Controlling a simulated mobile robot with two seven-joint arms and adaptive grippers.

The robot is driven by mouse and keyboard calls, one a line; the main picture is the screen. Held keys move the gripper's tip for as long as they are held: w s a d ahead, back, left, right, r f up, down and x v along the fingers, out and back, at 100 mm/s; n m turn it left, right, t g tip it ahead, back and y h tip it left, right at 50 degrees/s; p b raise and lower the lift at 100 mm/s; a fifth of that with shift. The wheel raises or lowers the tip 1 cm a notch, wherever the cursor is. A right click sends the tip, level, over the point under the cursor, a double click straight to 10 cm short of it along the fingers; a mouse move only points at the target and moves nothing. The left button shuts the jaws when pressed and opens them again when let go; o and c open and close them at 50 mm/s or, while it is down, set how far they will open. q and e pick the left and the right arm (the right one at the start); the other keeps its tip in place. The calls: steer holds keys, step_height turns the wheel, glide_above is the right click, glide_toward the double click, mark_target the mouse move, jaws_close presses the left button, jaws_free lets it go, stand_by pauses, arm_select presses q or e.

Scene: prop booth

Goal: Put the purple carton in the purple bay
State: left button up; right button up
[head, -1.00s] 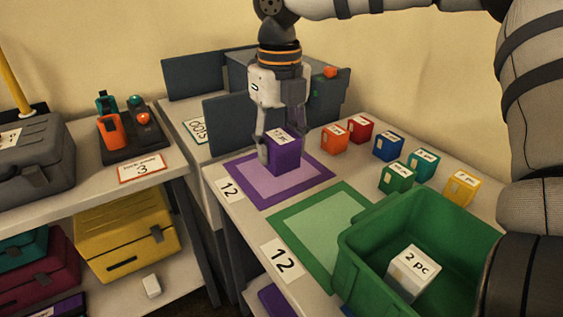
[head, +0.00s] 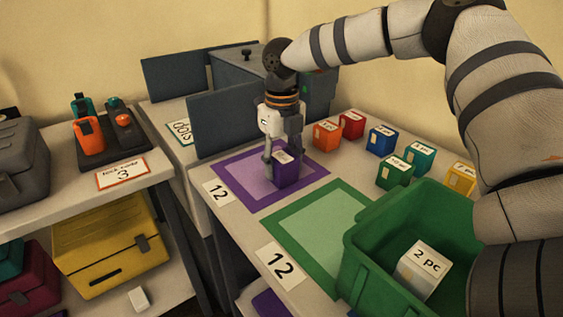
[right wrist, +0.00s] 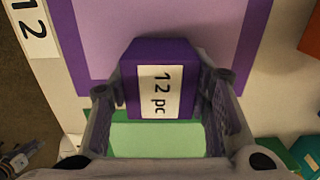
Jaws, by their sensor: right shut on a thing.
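In the right wrist view the carton (right wrist: 130,98) is upright between both fingers (right wrist: 162,88). The purple bay (head: 232,178) is a flat purple frame with a lighter middle, marked 12. The carton is over the bay's near-right part, by its border. I cannot tell whether its base touches the surface. My left gripper is not in view.
A green bay (head: 284,228) lies beside the purple one, with a green bin (head: 372,262) holding a white "2 pc" box (head: 423,270). Several small coloured cartons, such as an orange one (head: 326,136), stand to the right. A dark panel (head: 232,122) stands behind the purple bay.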

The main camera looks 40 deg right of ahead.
mark_target(281, 157)
steer(key=o, duration=1.2)
steer(key=shift+f, duration=0.1)
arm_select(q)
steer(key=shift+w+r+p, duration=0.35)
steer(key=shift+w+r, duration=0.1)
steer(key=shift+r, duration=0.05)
arm_select(e)
step_height(281, 157, up, 12)
steer(key=shift+r, duration=0.15)
